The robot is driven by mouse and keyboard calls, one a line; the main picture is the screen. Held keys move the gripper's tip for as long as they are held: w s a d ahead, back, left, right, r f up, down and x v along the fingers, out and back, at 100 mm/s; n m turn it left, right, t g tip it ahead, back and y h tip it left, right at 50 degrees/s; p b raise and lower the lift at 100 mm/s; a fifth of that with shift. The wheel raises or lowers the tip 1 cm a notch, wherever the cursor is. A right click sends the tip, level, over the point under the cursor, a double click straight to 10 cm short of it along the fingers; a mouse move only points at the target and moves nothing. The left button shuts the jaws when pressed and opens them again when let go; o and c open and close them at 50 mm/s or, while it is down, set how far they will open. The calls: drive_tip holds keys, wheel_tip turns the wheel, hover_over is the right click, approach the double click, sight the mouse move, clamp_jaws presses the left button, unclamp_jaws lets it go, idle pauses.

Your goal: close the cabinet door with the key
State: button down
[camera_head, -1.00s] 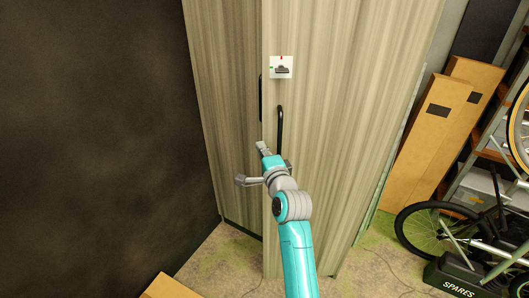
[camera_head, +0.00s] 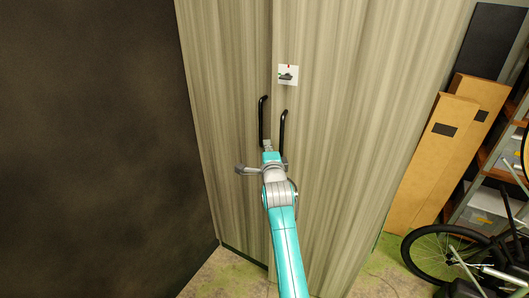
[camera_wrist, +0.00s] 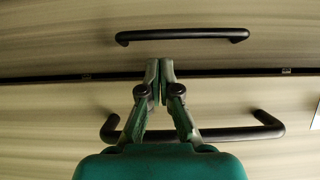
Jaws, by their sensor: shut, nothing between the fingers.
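The cabinet has two wood-grain doors. The right door (camera_head: 330,130) carries a black bar handle (camera_head: 283,130) and a small white picture card. It looks nearly flush with the left door (camera_head: 230,110), which has its own black handle (camera_head: 262,118). In the wrist view, a dark seam line runs between the left door's handle (camera_wrist: 182,35) and the right door's handle (camera_wrist: 235,134). My gripper (camera_head: 267,145) is shut and empty, its tips at the seam between the two handles. They show there in the wrist view too (camera_wrist: 160,64). I see no key.
A dark wall (camera_head: 95,140) stands left of the cabinet. To the right are leaning cardboard boxes (camera_head: 430,150), a shelf and a bicycle (camera_head: 440,255). A strip of floor (camera_head: 222,275) shows at the cabinet's foot.

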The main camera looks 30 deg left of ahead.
drive_tip(key=shift+w+a+m+h, duration=0.2)
drive_tip(key=shift+w+m+h, duration=0.15)
drive_tip(key=shift+w, duration=0.95)
